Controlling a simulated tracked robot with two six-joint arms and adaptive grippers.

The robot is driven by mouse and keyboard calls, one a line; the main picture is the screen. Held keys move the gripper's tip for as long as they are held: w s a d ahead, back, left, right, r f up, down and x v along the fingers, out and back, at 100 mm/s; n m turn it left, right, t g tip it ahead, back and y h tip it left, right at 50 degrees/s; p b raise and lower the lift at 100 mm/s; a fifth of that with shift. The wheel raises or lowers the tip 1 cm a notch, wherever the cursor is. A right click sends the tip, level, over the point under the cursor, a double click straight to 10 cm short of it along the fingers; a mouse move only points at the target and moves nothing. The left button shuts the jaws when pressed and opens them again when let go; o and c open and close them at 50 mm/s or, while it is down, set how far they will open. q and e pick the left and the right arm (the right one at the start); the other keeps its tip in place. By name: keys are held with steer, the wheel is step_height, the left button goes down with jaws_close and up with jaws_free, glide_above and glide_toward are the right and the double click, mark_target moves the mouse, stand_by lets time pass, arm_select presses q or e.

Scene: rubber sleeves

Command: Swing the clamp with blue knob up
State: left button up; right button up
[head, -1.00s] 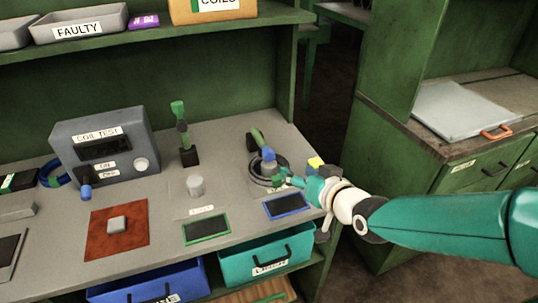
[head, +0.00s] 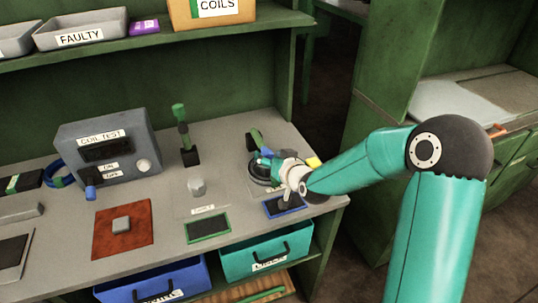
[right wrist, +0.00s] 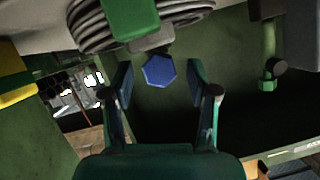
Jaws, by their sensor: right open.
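The clamp with blue knob has a green arm (head: 255,137), lowered over a coil of dark cable (head: 262,175). In the head view my right gripper (head: 272,163) is at the clamp and hides much of it. In the right wrist view the blue knob (right wrist: 159,71) hangs below the green arm (right wrist: 130,18), between the fingertips of my open right gripper (right wrist: 161,84). Gaps show on both sides of the knob, so I see no grip. My left gripper is not in view.
A second clamp with a green top (head: 179,110) stands upright to the left. A yellow block (head: 314,162) is close to the right of my gripper. A blue-framed pad (head: 283,207) lies in front. The grey test box (head: 108,145) is further left.

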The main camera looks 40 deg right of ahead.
steer(key=shift+w+f, duration=0.2)
steer(key=shift+w, duration=0.2)
jaws_close()
